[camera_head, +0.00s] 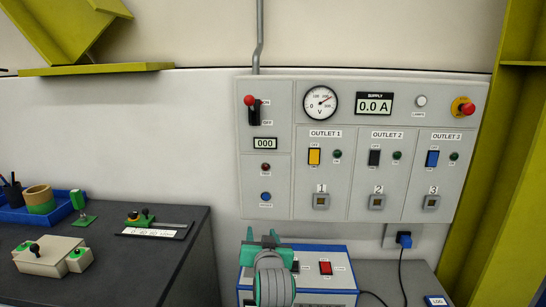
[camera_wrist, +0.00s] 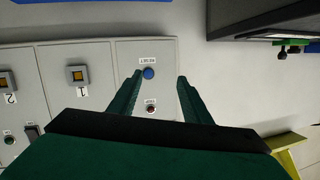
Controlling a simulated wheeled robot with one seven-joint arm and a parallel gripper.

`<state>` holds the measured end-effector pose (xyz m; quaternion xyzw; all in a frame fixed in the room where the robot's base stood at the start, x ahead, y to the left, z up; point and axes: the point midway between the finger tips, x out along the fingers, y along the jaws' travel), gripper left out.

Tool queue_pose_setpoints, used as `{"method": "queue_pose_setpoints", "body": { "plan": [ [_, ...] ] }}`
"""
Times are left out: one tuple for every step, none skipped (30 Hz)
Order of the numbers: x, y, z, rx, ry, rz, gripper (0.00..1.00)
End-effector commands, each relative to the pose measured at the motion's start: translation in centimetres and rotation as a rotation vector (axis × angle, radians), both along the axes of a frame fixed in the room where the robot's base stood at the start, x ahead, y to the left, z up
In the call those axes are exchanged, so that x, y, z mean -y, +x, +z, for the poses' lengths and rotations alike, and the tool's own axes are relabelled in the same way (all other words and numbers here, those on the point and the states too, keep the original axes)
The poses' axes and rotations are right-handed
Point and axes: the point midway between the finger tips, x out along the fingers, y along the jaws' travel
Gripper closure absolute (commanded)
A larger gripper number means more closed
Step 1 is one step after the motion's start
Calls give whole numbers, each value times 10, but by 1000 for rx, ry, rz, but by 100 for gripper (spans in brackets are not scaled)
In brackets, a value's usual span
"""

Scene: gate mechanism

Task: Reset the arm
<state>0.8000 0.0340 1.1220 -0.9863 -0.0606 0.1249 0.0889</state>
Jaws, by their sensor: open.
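A blue button (camera_wrist: 148,73) labelled RESET shows between the fingertips, nearer the left one in the picture. In the head view the blue button (camera_head: 265,197) sits low in the panel's left column, above my gripper. I cannot tell how far the fingertips are from the panel.
A red button or lamp (camera_head: 265,167) is above the blue button. Higher up are a 000 counter (camera_head: 265,143) and a red-knobbed lever (camera_head: 249,100). Outlet switches fill the right side. A blue-and-white box (camera_head: 330,262) stands below; a dark bench (camera_head: 180,255) is at left.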

Motion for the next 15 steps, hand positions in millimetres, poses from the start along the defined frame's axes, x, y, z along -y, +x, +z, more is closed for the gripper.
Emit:
{"method": "queue_pose_setpoints", "body": {
  "plan": [
    [1, -8, -24, -8, 1, -5, 56],
    [2, -12, -35, -8, 0, -8, 56],
    [3, -18, -50, -8, 0, -12, 56],
    [4, -23, -61, -7, 0, -16, 56],
    [5, -28, -71, -7, -1, -20, 56],
    [6, -36, -86, -7, -2, -23, 56],
    [7, -41, -96, -7, -3, -27, 56],
    [8, -47, -106, -6, -3, -31, 56],
    [9, -56, -119, -6, -5, -34, 56],
    [9, -62, -129, -7, -7, -37, 56],
    [8, -69, -138, -6, -8, -38, 56],
    [7, -78, -150, -6, -9, -39, 56],
    [6, -86, -159, -7, -12, -40, 56],
    [6, -93, -168, -6, -13, -42, 56],
    [5, -103, -178, -5, -15, -42, 56]
  ]
}}
